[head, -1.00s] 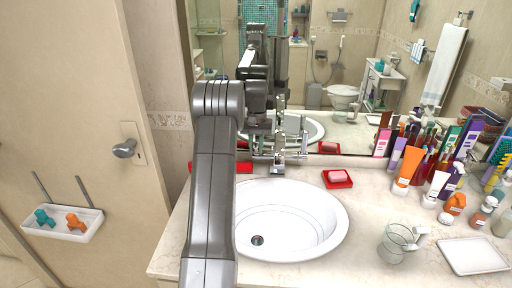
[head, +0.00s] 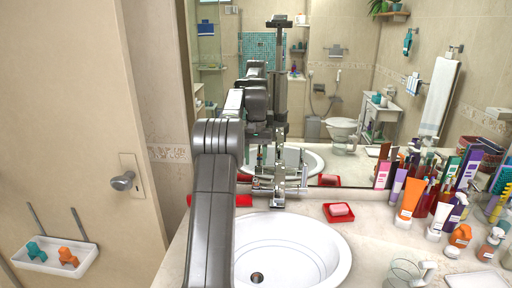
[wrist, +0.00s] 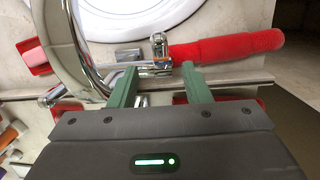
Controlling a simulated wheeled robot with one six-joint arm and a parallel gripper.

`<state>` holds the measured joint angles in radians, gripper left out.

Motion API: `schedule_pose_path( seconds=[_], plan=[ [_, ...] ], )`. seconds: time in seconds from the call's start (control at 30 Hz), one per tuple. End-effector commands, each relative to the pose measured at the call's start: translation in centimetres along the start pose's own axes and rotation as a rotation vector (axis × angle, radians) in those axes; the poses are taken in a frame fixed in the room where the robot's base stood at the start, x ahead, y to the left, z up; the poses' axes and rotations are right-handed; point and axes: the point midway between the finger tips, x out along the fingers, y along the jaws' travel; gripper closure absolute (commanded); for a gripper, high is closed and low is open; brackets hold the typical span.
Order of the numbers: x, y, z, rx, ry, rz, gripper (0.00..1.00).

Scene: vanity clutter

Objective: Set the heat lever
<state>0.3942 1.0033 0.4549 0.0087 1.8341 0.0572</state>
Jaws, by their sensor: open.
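A chrome faucet (head: 279,192) stands at the back of the white sink, against the mirror. A thick red handle (head: 232,200) runs left from it, partly behind my arm. In the wrist view the red handle (wrist: 230,47) joins a chrome fitting (wrist: 160,47), and the curved chrome spout (wrist: 72,45) is at the left. My gripper (wrist: 160,80) is open, its green fingers apart on either side of the chrome fitting near the handle's inner end. I cannot tell whether either finger touches it. In the head view the fingers are not clear.
The sink (head: 290,240) fills the middle of the counter. A red soap dish (head: 339,213) sits right of the faucet. Several tubes and bottles, including an orange tube (head: 409,203), crowd the right, with a glass cup (head: 402,273) in front. The mirror (head: 330,100) stands close behind.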

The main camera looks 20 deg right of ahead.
Motion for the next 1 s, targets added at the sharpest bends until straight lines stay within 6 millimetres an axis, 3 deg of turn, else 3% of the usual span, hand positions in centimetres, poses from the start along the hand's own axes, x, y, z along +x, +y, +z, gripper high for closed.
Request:
schedule_pose_path(
  seconds=[0.2,0.4,1.0],
  plan=[
    [-3.4,0.0,-0.1,0.000,0.001,0.000,0.56],
    [-4.9,0.0,-0.1,0.000,0.000,0.000,0.56],
    [-5.2,0.0,0.0,0.000,0.000,0.000,0.56]
  ],
)
